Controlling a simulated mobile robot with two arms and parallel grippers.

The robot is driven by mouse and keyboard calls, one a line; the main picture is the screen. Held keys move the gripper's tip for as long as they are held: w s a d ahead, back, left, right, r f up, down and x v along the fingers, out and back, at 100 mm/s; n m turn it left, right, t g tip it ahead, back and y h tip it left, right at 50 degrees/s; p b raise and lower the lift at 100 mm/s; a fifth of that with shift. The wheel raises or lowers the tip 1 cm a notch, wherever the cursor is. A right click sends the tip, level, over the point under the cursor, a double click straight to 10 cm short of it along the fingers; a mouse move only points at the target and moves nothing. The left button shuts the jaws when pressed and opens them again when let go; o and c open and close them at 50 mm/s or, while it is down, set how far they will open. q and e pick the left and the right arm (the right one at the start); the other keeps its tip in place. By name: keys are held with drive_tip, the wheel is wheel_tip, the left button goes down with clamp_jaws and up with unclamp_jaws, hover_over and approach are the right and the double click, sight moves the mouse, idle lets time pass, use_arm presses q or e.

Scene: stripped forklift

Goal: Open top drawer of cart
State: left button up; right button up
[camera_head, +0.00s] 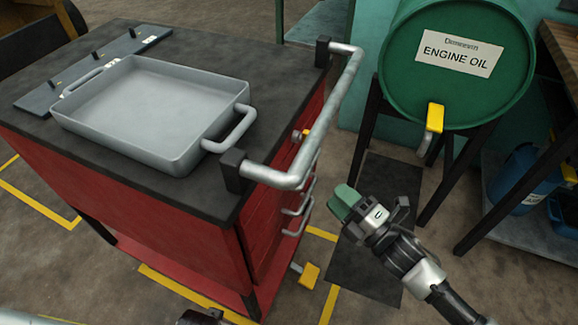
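The red cart (150,205) with a dark top stands at the left, its drawer side facing right and seen at a steep angle. Several grey drawer handles (299,207) show on that side, below the silver push bar (347,85). The bar partly hides the top drawer, and the drawer fronts look flush. My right gripper (343,204), with green fingertips, is in the air to the right of the handles, apart from the cart. The gap between its fingers is not clear. A dark part of my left gripper seems to show at the bottom edge, its fingers hidden.
A grey tray (150,105) and a dark plate with pegs (90,70) lie on the cart top. A green engine oil drum (458,65) with a yellow tap (434,118) stands on a dark frame at the right. Floor shows between cart and drum.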

drive_tip(key=x, duration=0.9)
drive_tip(key=shift+w+a+r, duration=0.1)
drive_tip(key=shift+w+a, duration=0.15)
drive_tip(key=shift+w, duration=0.05)
clamp_jaws()
